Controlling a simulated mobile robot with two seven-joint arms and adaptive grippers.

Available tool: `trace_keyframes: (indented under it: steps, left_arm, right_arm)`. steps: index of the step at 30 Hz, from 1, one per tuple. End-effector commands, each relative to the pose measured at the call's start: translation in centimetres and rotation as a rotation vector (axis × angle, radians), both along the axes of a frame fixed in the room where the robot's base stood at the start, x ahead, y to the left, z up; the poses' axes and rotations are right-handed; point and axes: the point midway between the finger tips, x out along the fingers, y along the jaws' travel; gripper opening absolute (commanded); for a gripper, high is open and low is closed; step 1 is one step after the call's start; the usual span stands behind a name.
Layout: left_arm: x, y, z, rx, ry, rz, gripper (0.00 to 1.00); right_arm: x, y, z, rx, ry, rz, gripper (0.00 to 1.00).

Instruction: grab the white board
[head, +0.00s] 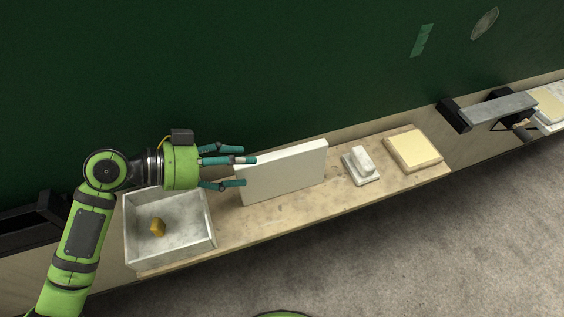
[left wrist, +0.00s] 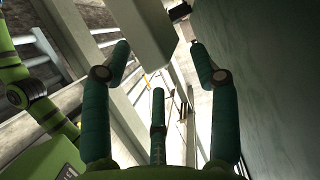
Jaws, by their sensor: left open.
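The white board (head: 284,172) stands upright on its long edge on the wooden shelf (head: 262,211) in the head view. My left gripper (head: 244,166) is open at the board's left end, with its teal fingers pointing right toward it. In the left wrist view the pale board (left wrist: 142,32) shows at the top, between and beyond the open fingertips of my left gripper (left wrist: 158,50). The fingers are not closed on it, and I cannot tell whether any finger touches it. My right gripper is not in view.
A white block on a small plate (head: 361,165) and a cream slab (head: 413,149) lie to the right. The dark green wall (head: 250,70) rises close behind the shelf.

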Motion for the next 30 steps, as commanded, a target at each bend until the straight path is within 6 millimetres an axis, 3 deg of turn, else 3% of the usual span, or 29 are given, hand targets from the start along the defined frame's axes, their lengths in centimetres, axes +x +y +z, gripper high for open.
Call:
trace_keyframes:
  steps: [3, 9, 12, 14, 22, 30]
  left_arm:
    - [0.0, 0.0, -0.2, -0.005, -0.003, -0.004, 0.61]
    - [0.4, -1.2, -0.3, -0.009, -0.001, -0.004, 0.61]
    - [0.6, -2.1, -0.6, -0.01, 0.0, -0.002, 0.61]
    - [0.8, -2.8, -0.8, -0.011, 0.0, -0.003, 0.61]
    - [1.7, -6.0, -2.4, -0.007, -0.001, -0.001, 0.61]
    - [1.8, -6.4, -2.8, -0.005, -0.002, -0.002, 0.61]
  right_arm:
    - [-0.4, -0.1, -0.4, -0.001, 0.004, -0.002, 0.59]
    - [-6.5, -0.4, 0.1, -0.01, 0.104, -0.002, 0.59]
    - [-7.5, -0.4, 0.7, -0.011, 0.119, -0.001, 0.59]
    - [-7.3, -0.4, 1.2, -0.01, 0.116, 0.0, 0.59]
    - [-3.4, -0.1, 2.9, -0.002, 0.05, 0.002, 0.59]
    - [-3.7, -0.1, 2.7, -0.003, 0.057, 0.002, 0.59]
